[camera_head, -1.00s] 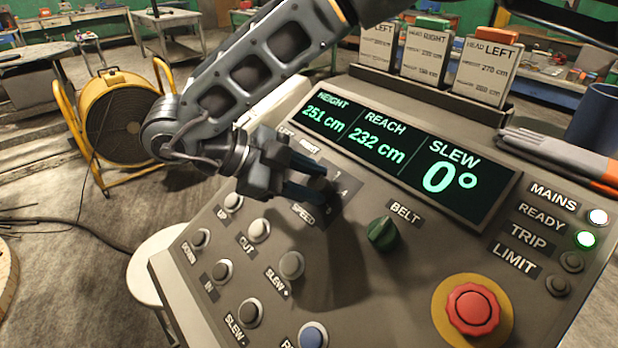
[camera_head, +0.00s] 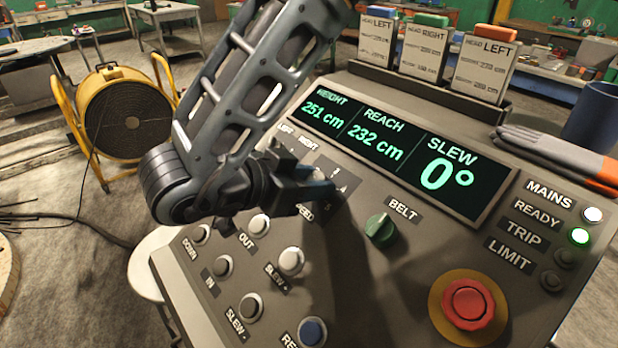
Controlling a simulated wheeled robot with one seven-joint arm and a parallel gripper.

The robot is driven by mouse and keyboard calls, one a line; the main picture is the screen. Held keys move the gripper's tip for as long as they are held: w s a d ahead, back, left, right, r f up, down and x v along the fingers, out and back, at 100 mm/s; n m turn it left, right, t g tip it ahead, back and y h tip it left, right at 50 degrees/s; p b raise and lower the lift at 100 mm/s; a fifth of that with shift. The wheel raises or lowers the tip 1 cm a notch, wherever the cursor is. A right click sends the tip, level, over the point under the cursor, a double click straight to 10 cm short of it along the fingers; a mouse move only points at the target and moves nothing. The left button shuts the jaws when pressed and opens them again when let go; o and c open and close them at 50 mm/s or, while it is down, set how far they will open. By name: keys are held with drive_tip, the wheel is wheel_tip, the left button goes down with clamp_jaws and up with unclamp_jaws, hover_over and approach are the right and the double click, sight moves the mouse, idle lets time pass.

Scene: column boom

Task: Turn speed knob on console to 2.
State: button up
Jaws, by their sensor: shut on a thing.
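The console (camera_head: 390,290) is a grey sloped panel with several buttons and a lit display. My gripper (camera_head: 326,190) is over the speed dial, left of the green belt knob, with its fingers closed around the speed knob. The knob itself is mostly hidden by the fingers, so its pointer cannot be read. The SPEED label (camera_head: 306,211) is partly covered by my gripper. Some scale numbers show above and to the right of the fingers; the rest are hidden. The display (camera_head: 400,150) reads height 251 cm, reach 232 cm, slew 0°.
The green belt knob (camera_head: 381,229) is close to the right of my gripper. A red stop button (camera_head: 468,303) sits at lower right. White and grey buttons (camera_head: 290,262) lie below my gripper. Cards stand in a rack (camera_head: 430,88) behind the display; gloves (camera_head: 560,155) lie at right.

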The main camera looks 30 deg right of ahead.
drive_tip(key=shift+n+t, duration=0.4)
drive_tip(key=shift+n, duration=0.4)
drive_tip(key=o, duration=1)
drive_tip(key=shift+o, duration=0.2)
drive_tip(key=b+v, duration=0.1)
drive_tip(key=v, duration=0.6)
drive_tip(key=shift+s+a+r+b, duration=0.15)
drive_tip(key=shift+a+r+b, duration=0.1)
drive_tip(key=shift+r+b, duration=0.05)
drive_tip(key=shift+a, duration=0.1)
